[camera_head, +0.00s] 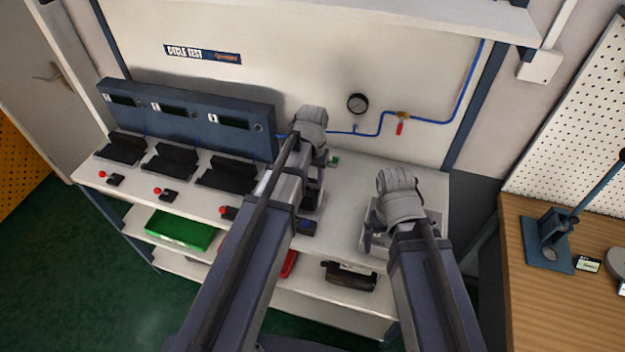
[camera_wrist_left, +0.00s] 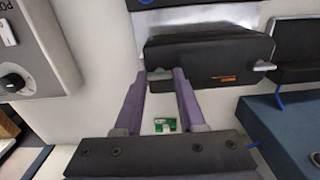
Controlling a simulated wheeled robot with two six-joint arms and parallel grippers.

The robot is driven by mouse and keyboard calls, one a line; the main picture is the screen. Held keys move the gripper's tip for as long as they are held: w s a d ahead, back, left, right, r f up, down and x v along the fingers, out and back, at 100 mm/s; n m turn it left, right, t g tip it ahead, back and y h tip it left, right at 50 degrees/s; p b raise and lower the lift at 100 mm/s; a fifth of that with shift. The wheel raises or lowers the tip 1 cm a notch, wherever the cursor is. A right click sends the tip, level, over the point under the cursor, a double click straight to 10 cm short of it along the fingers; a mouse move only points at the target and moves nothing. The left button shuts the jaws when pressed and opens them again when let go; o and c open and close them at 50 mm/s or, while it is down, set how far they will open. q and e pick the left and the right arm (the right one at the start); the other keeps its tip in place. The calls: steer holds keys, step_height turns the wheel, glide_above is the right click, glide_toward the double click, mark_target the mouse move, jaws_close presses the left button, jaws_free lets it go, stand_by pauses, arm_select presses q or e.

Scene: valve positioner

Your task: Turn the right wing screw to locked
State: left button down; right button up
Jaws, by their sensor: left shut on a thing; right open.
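A black positioner unit (camera_wrist_left: 210,55) lies on the white bench in the left wrist view. A pale wing screw (camera_wrist_left: 160,74) sits at its left end, between my left gripper's (camera_wrist_left: 167,74) two fingertips, which are shut on it. A second wing screw (camera_wrist_left: 265,66) shows at the unit's other end. The held screw is partly covered by the fingers, so I cannot tell its angle or whether it is locked. In the head view, my left arm hides most of the unit. My right gripper (camera_head: 376,234) is open over a grey box (camera_head: 432,220) at the bench's right end.
Several black devices (camera_head: 170,162) stand left on the bench before a blue display panel (camera_head: 190,118). A small green part (camera_wrist_left: 165,125) lies behind the unit. A gauge (camera_head: 358,103) and blue pipe are on the wall. A wooden table (camera_head: 540,300) stands right.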

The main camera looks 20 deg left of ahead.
mark_target(312, 184)
stand_by(0.3)
arm_select(q)
steer(key=shift+c, duration=2.4)
jaws_free()
steer(key=shift+r, duration=0.15)
step_height(312, 184, up, 8)
steer(key=p, duration=0.8)
steer(key=shift+f, duration=0.2)
steer(key=shift+f+b, duration=0.2)
steer(key=shift+b, duration=0.1)
step_height(312, 184, down, 8)
steer(key=b, duration=0.7)
steer(key=shift+r+b, duration=0.2)
steer(key=shift+b, duration=0.1)
